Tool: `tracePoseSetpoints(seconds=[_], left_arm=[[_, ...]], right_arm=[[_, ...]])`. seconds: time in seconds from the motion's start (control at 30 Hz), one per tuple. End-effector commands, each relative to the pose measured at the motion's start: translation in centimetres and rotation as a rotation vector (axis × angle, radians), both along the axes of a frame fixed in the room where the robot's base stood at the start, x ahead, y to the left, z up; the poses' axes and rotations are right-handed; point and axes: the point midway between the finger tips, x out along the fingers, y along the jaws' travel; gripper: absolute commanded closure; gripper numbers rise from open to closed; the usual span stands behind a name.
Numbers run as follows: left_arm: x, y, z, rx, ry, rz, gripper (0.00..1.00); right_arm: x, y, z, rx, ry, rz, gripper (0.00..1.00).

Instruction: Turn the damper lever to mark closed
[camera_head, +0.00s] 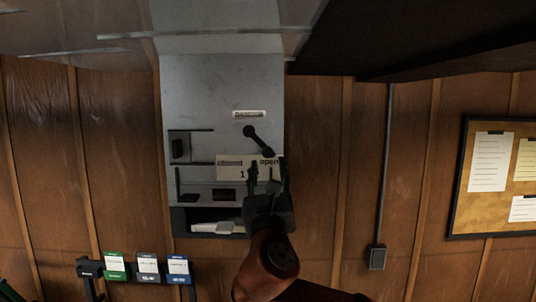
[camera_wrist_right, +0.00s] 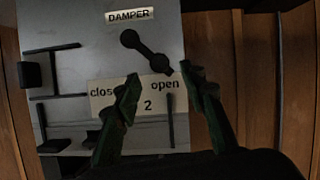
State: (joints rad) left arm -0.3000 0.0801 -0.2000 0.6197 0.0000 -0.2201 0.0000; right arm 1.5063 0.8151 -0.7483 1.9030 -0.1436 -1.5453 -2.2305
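The damper lever (camera_head: 258,140) is a black bar with round ends on a grey panel, under a "DAMPER" label (camera_head: 249,114). Its lower end slants right, toward the word "open" on the pale mark plate (camera_head: 230,172). In the right wrist view the lever (camera_wrist_right: 147,53) points the same way, and the plate (camera_wrist_right: 110,106) reads "open" at right and a partly covered "clos…" at left. My right gripper (camera_head: 269,168) is in front of the plate, below the lever. Its fingers are apart in the right wrist view (camera_wrist_right: 162,80), with the lever's end just beyond the tips; contact cannot be told.
Black bars and a block (camera_head: 178,149) stand on the panel's left side. A recess with a pale object (camera_head: 212,227) is below. Labelled boxes (camera_head: 148,265) stand lower left. A conduit with a box (camera_head: 377,257) and a corkboard (camera_head: 490,200) are on the right wall.

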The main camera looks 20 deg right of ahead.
Motion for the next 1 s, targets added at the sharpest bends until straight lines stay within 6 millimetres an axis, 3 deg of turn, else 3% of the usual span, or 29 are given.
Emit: tracePoseSetpoints(seconds=[0.5, 0.87, 1.0], left_arm=[[0.1, 0.0, 2.8, 0.0, -0.002, 0.0, 0.6], [0.1, 0.0, 2.9, 0.0, -0.002, 0.0, 0.6], [0.2, 0.0, 2.9, 0.0, -0.002, 0.0, 0.6]], right_arm=[[6.2, -1.6, 2.8, 0.001, 0.001, 0.0, 0.62], [6.6, -1.8, 2.8, 0.001, 0.001, 0.001, 0.62], [6.6, -1.8, 2.8, 0.001, 0.001, 0.001, 0.71]])
